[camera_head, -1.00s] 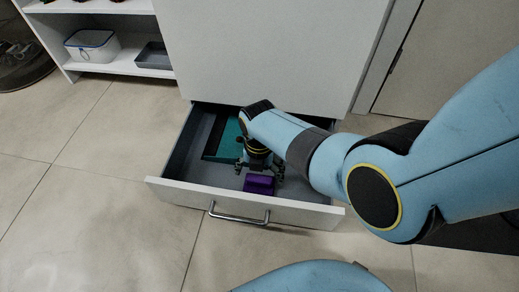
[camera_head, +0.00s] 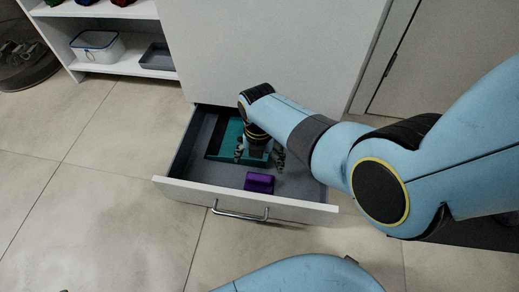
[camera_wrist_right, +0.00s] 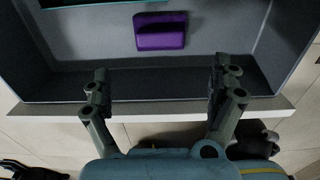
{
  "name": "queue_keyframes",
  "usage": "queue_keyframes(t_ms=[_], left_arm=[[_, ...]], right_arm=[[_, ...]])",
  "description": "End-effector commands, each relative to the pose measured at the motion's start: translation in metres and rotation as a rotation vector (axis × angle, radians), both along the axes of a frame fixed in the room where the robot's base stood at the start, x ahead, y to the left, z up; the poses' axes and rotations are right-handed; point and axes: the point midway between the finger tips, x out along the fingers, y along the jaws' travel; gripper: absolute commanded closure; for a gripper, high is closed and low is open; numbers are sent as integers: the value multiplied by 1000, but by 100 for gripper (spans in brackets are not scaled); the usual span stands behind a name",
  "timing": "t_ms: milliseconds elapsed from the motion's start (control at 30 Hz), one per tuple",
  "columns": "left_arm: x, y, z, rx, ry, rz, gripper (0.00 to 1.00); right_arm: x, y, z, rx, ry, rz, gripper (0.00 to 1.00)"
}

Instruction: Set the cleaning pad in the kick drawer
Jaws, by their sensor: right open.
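The purple cleaning pad (camera_head: 259,183) lies on the floor of the open kick drawer (camera_head: 200,184), near its front panel. It also shows in the wrist view (camera_wrist_right: 161,32), resting flat with nothing holding it. My right gripper (camera_head: 259,160) is open and empty above the drawer, behind the pad in the head view. Its two spread fingers (camera_wrist_right: 160,72) show apart from the pad in the wrist view. A dark finger-like part at the wrist view's lower left edge looks like my left gripper (camera_wrist_right: 30,170); its jaw state is unclear.
A teal panel (camera_head: 220,143) lies in the back left of the drawer. The drawer's bar handle (camera_head: 240,215) faces the open tiled floor. A shelf at the upper left holds a white bin (camera_head: 97,47) and a grey tray (camera_head: 156,57).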

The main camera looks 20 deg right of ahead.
Motion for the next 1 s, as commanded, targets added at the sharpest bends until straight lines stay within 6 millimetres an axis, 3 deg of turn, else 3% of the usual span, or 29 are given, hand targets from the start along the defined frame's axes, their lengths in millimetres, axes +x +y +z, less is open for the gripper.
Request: queue_keyframes(t_ms=[33, 233, 700, 767, 867, 1000], left_arm=[[4, 0, 9, 1, 22, 2, 60], [2, 1, 19, 4, 133, 6, 60], [-1, 1, 22, 4, 192, 8, 60], [-1, 1, 22, 4, 192, 8, 60], [-1, 1, 22, 4, 192, 7, 60], [-1, 1, 22, 4, 192, 9, 60]], right_arm=[[2, 0, 9, 1, -4, 0, 6], [1, 0, 21, 0, -1, 0, 6], [-5, -3, 23, 0, -6, -39, 6], [-14, -9, 20, -1, -20, -120, 6], [-40, -27, 18, 4, -73, -375, 6], [-90, -59, 33, 60, -191, -893, 6]])
